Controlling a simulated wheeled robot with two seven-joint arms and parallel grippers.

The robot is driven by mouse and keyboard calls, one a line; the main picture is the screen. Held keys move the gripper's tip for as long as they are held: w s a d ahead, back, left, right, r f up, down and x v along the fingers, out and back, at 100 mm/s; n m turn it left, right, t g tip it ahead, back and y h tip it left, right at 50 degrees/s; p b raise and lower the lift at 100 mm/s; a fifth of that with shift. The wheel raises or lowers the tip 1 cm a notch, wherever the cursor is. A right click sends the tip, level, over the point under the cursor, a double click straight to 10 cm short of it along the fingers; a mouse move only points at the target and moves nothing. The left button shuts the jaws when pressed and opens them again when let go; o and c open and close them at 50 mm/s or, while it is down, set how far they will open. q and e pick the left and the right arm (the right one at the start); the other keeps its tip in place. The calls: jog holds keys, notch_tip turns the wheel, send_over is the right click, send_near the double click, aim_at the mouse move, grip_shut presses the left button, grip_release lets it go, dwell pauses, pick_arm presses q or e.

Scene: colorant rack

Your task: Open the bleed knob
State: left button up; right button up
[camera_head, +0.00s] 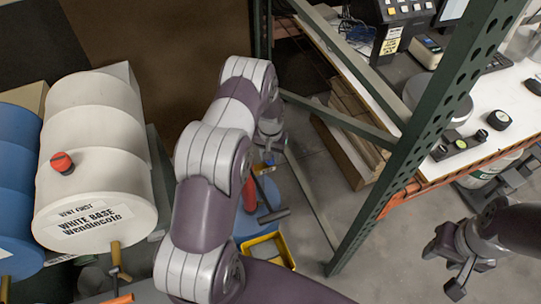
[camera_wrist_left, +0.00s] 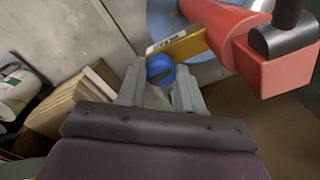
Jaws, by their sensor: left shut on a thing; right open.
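The blue knob (camera_wrist_left: 160,68) sits between the two fingers of my left gripper (camera_wrist_left: 158,88) in the left wrist view. The gripper is shut on it, and the fingers hide the knob's sides. A yellow-brown block (camera_wrist_left: 182,47) with a small white label, its text hard to read, is right behind the knob. It joins a red body (camera_wrist_left: 272,45) with a black cylinder on top. In the head view my left arm hides most of this area. My right gripper (camera_head: 449,264) is open and empty over the floor at the lower right.
A white drum (camera_head: 95,150) with a red cap (camera_head: 62,163) and blue drum (camera_head: 14,190) are at the left. A green rack post (camera_head: 425,140) and orange beam (camera_head: 455,178) stand at the right. A yellow tray (camera_head: 284,248) is on the floor near a red cylinder (camera_head: 250,193).

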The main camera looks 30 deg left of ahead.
pick_arm(q)
jog(key=n+b, duration=0.1)
jog(key=n, duration=0.2)
jog(key=shift+f+n+b, duration=0.1)
jog(key=shift+n+b, duration=0.2)
jog(key=shift+b, duration=0.05)
jog(key=n+b, duration=0.1)
jog(key=n, duration=0.3)
jog(key=shift+n+b, duration=0.3)
jog(key=n+b, duration=0.1)
jog(key=n, duration=0.3)
jog(key=shift+n+b, duration=0.35)
jog(key=shift+n, duration=1.75)
jog(key=shift+w, duration=0.1)
jog(key=o, duration=1)
jog(key=shift+o, duration=0.2)
jog(key=shift+r, duration=0.2)
